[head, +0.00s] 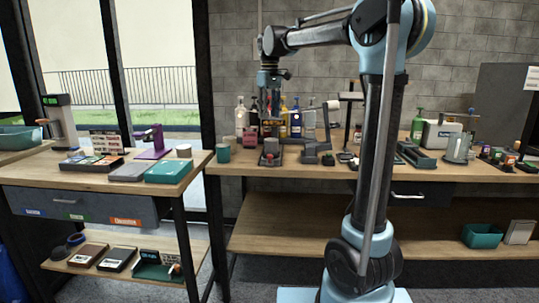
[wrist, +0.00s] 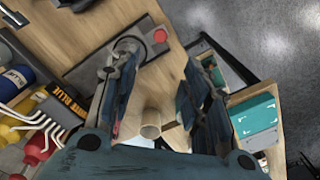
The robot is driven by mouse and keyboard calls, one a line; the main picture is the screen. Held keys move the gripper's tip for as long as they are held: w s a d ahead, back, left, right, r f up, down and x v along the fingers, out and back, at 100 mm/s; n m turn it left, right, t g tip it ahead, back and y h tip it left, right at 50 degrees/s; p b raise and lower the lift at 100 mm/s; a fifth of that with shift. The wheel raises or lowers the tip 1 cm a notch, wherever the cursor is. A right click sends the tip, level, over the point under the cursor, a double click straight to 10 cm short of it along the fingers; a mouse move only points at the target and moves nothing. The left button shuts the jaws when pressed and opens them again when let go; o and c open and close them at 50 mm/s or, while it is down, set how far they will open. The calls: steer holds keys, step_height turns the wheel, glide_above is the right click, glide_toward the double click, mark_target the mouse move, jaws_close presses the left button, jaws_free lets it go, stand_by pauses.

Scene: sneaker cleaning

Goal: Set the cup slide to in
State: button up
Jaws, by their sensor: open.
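My gripper (head: 270,112) points down over the left part of the back bench. Its fingers stand apart in the wrist view (wrist: 160,62), with nothing held between them. Close below it in the head view is a small dark device with a red button (head: 269,158). In the wrist view a dark base plate (wrist: 92,66) carries a round metal part (wrist: 128,44) and a red button (wrist: 160,36); my left finger partly covers it. I cannot tell clearly which part is the cup slide or where it stands. A pale cup (wrist: 151,124) shows between the fingers, farther off.
Bottles (head: 296,122) stand behind my gripper. A grey clamp-like device (head: 318,150) is to its right, and a teal cup (head: 222,153) and a pink block (head: 250,138) to its left. The side table (head: 60,176) holds a teal box (head: 169,171).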

mark_target(270, 155)
step_height(270, 155, down, 17)
steer(key=shift+f, duration=0.1)
stand_by(0.5)
steer(key=shift+c, duration=0.4)
jaws_close()
